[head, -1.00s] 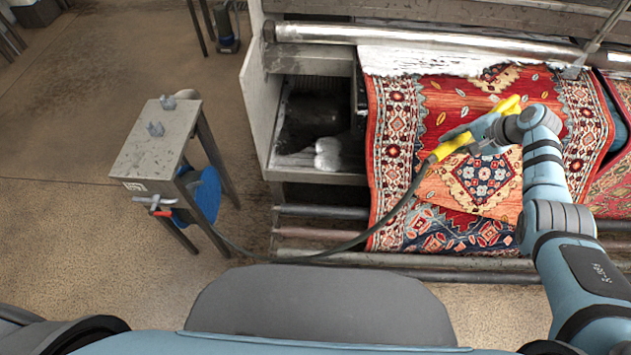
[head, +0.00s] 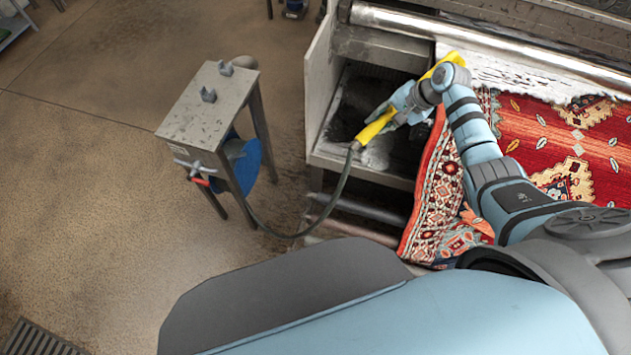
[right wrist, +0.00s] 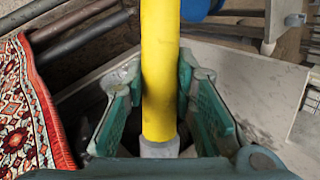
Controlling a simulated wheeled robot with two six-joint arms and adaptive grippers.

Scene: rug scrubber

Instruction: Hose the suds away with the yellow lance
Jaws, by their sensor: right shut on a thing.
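My right gripper (head: 408,104) is shut on the yellow lance (head: 374,128), holding it above the rug's left edge and the metal side bay. In the right wrist view the yellow lance (right wrist: 160,70) runs between the two green finger pads. A dark hose (head: 338,190) hangs from its rear end. White suds (head: 520,75) lie in a band across the top of the red patterned rug (head: 545,135), below the metal roller. My arm covers part of the rug, and the lance's front end is partly hidden. My left gripper is not in view.
A small metal stand (head: 205,110) with two hooks on top stands at left. A blue disc-like reel (head: 250,160) and a red-handled tap are on it. The hose loops low past it. A white patch (head: 378,152) shows in the bay. Open floor lies at left.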

